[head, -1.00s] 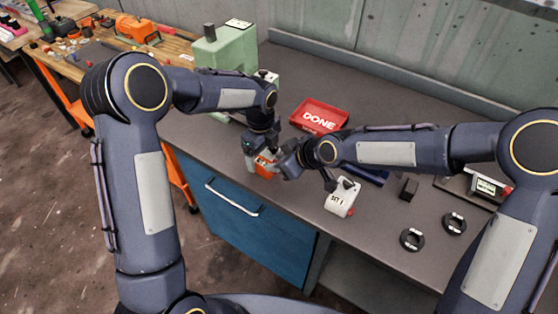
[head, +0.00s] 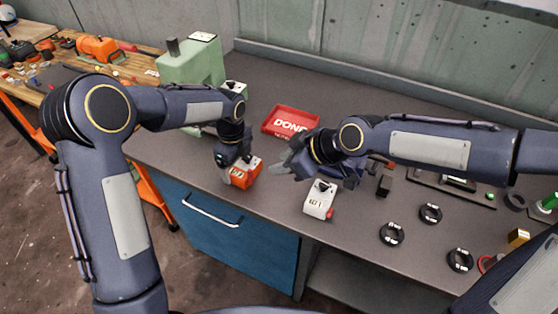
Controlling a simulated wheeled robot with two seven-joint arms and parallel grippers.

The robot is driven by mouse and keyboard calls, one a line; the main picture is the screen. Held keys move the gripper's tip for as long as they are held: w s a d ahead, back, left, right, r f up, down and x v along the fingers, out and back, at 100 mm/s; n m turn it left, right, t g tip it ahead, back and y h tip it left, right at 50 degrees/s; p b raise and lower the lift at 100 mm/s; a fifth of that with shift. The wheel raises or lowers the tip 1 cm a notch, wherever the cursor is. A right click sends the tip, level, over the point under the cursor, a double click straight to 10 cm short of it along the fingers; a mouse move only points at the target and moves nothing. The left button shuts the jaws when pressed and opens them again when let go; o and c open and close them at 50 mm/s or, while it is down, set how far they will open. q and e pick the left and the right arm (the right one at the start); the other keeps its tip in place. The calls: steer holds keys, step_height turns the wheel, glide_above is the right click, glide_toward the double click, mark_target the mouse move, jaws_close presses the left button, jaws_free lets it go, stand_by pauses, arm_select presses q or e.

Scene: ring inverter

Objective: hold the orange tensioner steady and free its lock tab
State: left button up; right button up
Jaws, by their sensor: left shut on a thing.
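The orange tensioner (head: 243,178), a small orange block with white parts, sits near the front edge of the grey bench. My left gripper (head: 234,164) comes down on it from above and is shut on it. The lock tab is too small to make out. My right gripper (head: 281,168) is to the right of the tensioner, apart from it, with its grey fingers pointing left. I cannot tell how far its fingers are parted.
A red DONE tray (head: 268,128) lies behind the grippers. A white labelled block (head: 319,200) stands in front of my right gripper. Several black rings (head: 392,234) lie at the right. A green machine (head: 190,65) stands back left. Bare bench lies behind the tray.

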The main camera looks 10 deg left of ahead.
mark_target(237, 162)
arm_select(q)
steer(key=o, duration=1.1)
